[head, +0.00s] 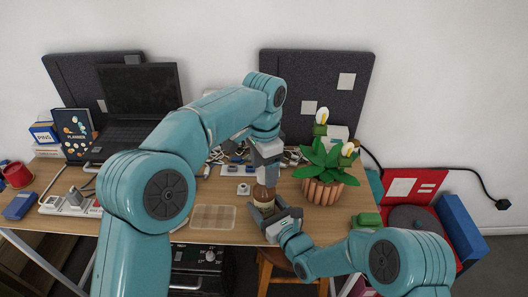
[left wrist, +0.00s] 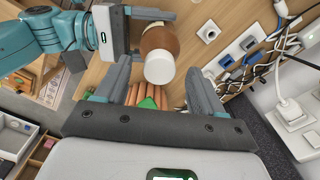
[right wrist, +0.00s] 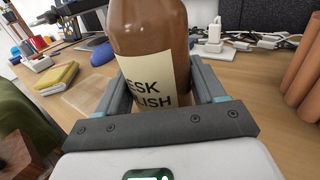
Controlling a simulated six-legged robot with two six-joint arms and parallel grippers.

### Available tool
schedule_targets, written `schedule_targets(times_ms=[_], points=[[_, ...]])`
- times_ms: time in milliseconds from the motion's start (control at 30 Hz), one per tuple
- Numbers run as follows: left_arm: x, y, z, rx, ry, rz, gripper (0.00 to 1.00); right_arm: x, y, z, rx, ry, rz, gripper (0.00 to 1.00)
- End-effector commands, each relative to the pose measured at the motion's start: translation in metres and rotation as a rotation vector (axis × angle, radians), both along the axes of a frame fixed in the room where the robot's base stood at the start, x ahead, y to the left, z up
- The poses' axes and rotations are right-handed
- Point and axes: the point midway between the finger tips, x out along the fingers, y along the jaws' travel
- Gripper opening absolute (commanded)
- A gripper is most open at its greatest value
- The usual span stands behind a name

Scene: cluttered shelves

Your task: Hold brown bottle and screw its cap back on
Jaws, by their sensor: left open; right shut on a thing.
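The brown bottle (head: 263,193) stands near the table's front edge, between my two grippers. In the right wrist view the bottle (right wrist: 150,32) has a cream label reading "ESK" and "LISH"; its top is out of frame. My right gripper (head: 273,214) is shut around its body. The left wrist view looks down on the bottle (left wrist: 158,40), with a white round cap (left wrist: 160,69) on its top end. Whether the cap is tight, I cannot tell.
A potted plant (head: 323,187) in a ribbed terracotta pot stands right of the bottle. A clear tray (head: 212,218) lies to the left. Sockets and cables (head: 235,157) lie behind. A laptop (head: 140,95) stands at the back left, and a green object (head: 366,220) at the right corner.

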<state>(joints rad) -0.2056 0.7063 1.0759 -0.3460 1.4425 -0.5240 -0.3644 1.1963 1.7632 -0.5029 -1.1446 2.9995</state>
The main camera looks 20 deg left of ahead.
Motion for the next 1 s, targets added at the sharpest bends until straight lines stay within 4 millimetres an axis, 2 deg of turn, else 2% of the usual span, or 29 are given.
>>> schedule_targets(times_ms=[200, 367, 633, 1000], points=[[0.001, -0.001, 0.049, -0.002, -0.006, 0.000, 0.68, 0.000, 0.000, 0.000, -0.001, -0.001, 0.000, 0.00], [0.000, -0.001, 0.081, -0.002, -0.005, -0.001, 0.68, 0.000, 0.000, 0.000, -0.001, -0.001, 0.000, 0.00], [0.001, -0.001, 0.102, 0.000, -0.001, -0.001, 0.68, 0.000, 0.000, 0.000, 0.000, -0.001, 0.000, 0.00], [-0.001, 0.000, 0.108, -0.001, -0.001, -0.001, 0.68, 0.000, 0.000, 0.000, 0.000, -0.001, 0.000, 0.00]])
